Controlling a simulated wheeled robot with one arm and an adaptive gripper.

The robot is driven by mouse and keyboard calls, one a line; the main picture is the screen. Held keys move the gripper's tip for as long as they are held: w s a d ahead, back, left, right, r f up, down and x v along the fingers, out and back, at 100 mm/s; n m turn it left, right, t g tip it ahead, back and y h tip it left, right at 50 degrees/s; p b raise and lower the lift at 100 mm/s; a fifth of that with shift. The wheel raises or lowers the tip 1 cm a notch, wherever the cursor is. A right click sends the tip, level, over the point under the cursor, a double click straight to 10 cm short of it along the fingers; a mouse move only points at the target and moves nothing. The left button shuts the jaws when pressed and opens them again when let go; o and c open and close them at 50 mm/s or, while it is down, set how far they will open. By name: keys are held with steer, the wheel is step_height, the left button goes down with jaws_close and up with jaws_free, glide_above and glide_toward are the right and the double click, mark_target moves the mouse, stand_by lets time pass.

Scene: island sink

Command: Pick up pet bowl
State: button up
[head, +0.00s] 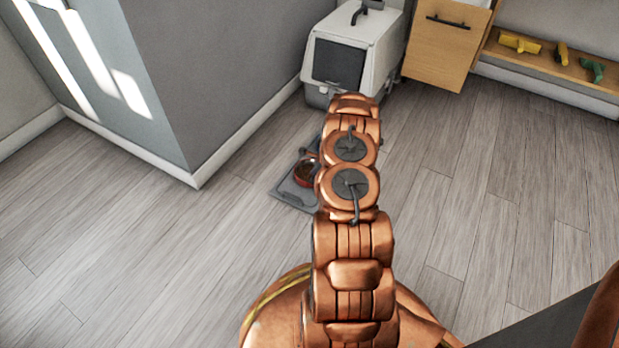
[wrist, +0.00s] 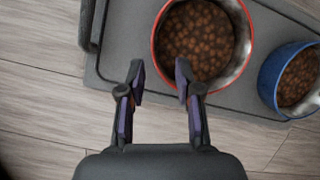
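A red-rimmed pet bowl (wrist: 243,58) full of brown kibble sits on a grey tray (wrist: 118,50) on the floor. A blue pet bowl (wrist: 268,82), also with kibble, stands to its right in the wrist view. My gripper (wrist: 160,72) is open, its fingertips at the near edge of the red bowl, with nothing held between them. I cannot tell whether the fingers touch the bowl. In the head view, the red bowl (head: 303,173) and tray (head: 291,196) show partly behind my arm. My gripper and the blue bowl are hidden there.
A grey and white litter box (head: 352,48) stands behind the tray. A grey wall corner (head: 200,165) is to the left. A wooden drawer (head: 440,45) and a low shelf (head: 550,62) with yellow and green items are at the back right. The wood floor (head: 500,200) at right is clear.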

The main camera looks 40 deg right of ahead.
steer(key=b+x, duration=0.2)
steer(key=x, duration=0.2)
steer(key=shift+s+a+f+b, duration=0.1)
steer(key=shift+a+f+b, duration=0.15)
steer(key=shift+b, duration=0.15)
steer(key=shift+w+f, duration=0.25)
steer(key=shift+a, duration=0.1)
jaws_close()
